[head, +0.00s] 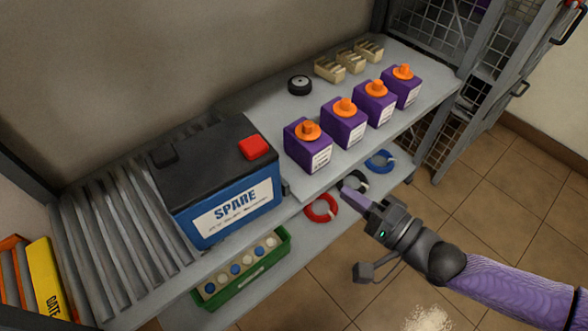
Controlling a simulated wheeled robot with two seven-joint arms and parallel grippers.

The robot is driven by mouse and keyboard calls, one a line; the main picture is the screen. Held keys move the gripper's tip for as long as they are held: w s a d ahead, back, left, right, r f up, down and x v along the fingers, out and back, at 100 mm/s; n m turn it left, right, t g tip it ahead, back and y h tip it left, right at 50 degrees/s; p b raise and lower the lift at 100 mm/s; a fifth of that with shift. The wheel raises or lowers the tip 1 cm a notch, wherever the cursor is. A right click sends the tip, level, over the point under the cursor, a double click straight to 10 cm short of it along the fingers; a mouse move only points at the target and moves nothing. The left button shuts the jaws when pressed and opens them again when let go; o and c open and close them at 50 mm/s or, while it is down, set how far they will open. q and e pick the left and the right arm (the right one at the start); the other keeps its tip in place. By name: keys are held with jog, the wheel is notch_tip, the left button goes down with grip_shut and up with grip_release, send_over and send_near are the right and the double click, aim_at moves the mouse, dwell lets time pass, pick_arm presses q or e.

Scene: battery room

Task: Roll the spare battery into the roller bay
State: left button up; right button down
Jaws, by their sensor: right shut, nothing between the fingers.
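The spare battery (222,207) is a large blue box with a black top, a red terminal cap and a white "SPARE" label. It stands upright at the right end of a row of grey rollers (112,230), with bare rollers to its left. A yellow panel marked "GATE" (48,279) stands at the far left, beside orange-edged bars (12,270); I cannot tell which part is the roller bay. My right gripper (352,195) is shut and empty, in front of the shelf edge and right of the battery, apart from it. My left gripper is out of view.
Several purple boxes with orange knobs (345,124), a black wheel (299,86) and beige trays (347,62) stand on the shelf right of the battery. Below are a green crate (240,281) and red (321,208) and blue (380,160) rings. A mesh cage (428,35) stands behind right.

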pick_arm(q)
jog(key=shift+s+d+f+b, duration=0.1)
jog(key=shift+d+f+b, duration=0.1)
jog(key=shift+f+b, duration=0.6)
pick_arm(e)
jog(key=w+a, duration=0.5)
jog(key=a, duration=0.4)
jog(key=shift+w, duration=0.3)
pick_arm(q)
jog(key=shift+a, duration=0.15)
pick_arm(e)
jog(key=shift+a, duration=0.15)
